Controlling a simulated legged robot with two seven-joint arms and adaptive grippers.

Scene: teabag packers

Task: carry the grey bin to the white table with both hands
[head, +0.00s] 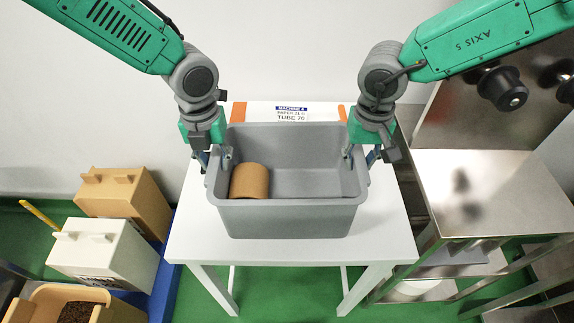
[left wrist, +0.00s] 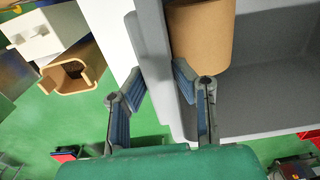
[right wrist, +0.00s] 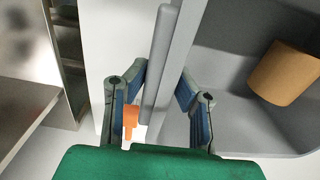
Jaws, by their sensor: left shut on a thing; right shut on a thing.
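The grey bin (head: 290,218) is upright at the white table (head: 388,235), over the middle of its top; I cannot tell whether its base rests on it. A brown roll (head: 249,181) lies inside the bin at the left. My left gripper (head: 215,160) is shut on the bin's left wall, and the left wrist view shows its fingers (left wrist: 160,82) on either side of that wall. My right gripper (head: 360,153) is shut on the bin's right wall, with its fingers (right wrist: 162,85) astride the rim in the right wrist view.
A steel bench (head: 490,190) with black knobs above stands close at the right. Tan and white containers (head: 105,250) stand on the left. A sign (head: 292,113) and orange marks are at the table's back edge. A narrow strip of table is bare in front.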

